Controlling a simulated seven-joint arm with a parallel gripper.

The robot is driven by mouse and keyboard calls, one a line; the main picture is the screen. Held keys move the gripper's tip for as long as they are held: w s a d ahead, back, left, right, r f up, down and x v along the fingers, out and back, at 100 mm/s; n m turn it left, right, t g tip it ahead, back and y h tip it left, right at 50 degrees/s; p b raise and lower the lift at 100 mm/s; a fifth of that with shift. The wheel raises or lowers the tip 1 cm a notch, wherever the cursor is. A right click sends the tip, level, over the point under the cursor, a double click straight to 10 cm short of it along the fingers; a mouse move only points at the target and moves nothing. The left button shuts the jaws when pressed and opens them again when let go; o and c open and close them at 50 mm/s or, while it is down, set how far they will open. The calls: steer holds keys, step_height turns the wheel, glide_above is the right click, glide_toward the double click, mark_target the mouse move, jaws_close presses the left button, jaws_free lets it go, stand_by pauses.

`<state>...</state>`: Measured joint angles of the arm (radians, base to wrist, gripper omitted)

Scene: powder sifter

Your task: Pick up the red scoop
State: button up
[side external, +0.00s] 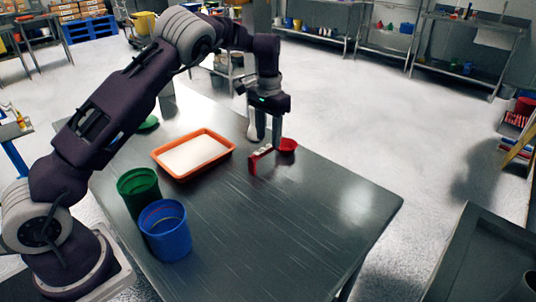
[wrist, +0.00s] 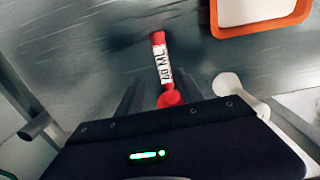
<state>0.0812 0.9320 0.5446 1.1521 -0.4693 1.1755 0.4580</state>
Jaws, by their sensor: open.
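The red scoop (side external: 260,158) is on the grey metal table, near the table's far edge. Its round red bowl is at the right end in the side external view. In the wrist view the scoop (wrist: 160,62) shows its red handle with a white label reading "40 ML", and its bowl is partly hidden behind the dark gripper body. My gripper (side external: 264,134) is open, pointing down beside and just behind the scoop in the side external view. Nothing is held, and I cannot tell the exact gap between fingers and scoop.
An orange tray (side external: 207,133) of white powder lies left of the scoop. A green cup (side external: 138,190) and a blue cup (side external: 165,230) stand near my base. A green item (side external: 148,123) sits behind the tray. The table's front right is clear.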

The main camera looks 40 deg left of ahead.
mark_target(268, 147)
steer(key=f, duration=0.4)
steer(key=a+f, duration=0.1)
steer(key=f, duration=0.2)
steer(key=shift+w, duration=0.3)
jaws_close()
